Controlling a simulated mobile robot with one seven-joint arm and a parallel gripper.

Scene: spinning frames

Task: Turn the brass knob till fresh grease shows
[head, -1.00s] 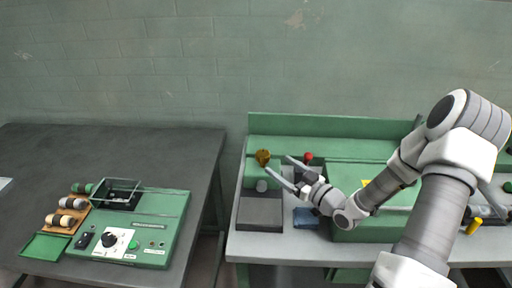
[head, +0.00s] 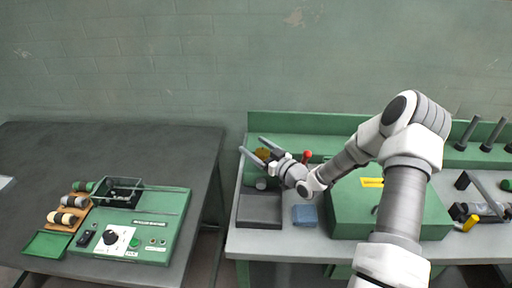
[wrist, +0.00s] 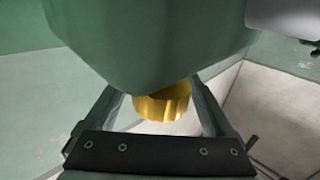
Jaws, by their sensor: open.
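The brass knob (head: 262,153) is at the left end of the right bench, partly hidden by my fingers in the head view. In the wrist view the knob (wrist: 163,103) is a ribbed gold cylinder under a green housing (wrist: 150,40). My gripper (head: 251,144) is open, with one finger on either side of the knob. In the wrist view a gap shows between each finger and the knob. The housing hides the knob's upper part and the fingertips there. I cannot make out any grease.
A red knob (head: 307,155) stands just right of my gripper. A dark tray (head: 260,208) and a blue cloth (head: 305,215) lie in front. A large green box (head: 345,213) is under my arm. The left bench holds a green control box (head: 165,222).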

